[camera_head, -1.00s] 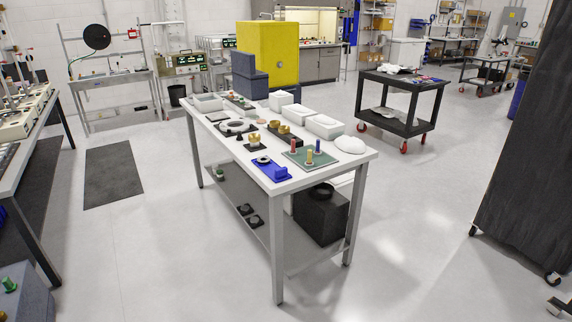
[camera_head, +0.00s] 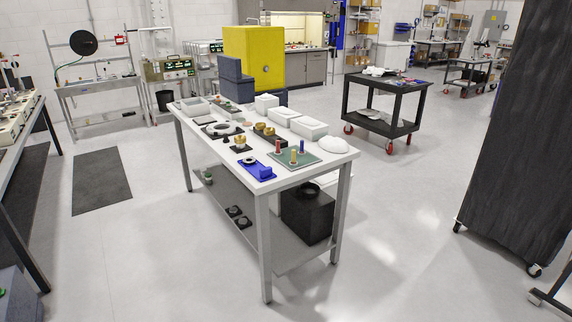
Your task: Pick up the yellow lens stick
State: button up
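The yellow lens stick (camera_head: 294,156) stands upright on a green mat (camera_head: 313,161) near the front right end of the white table (camera_head: 226,174). A red stick (camera_head: 278,147) and a blue stick (camera_head: 302,146) stand on the same mat, behind and to either side of it. My gripper is not in view, and nothing touches the yellow stick.
A blue fixture (camera_head: 258,170) lies left of the mat, and a white rounded object (camera_head: 334,144) sits to its right. White boxes (camera_head: 308,127) stand behind. A black cart (camera_head: 384,108) and a dark curtain screen (camera_head: 515,140) are to the right. The floor in front is clear.

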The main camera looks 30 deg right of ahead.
aim_at(293, 162)
jog(key=z, duration=0.05)
jog(key=i, duration=0.95)
jog(key=u, duration=0.15)
jog(key=k, duration=0.9)
jog(key=z, duration=0.15)
jog(key=i, duration=0.5)
jog(key=u, duration=0.05)
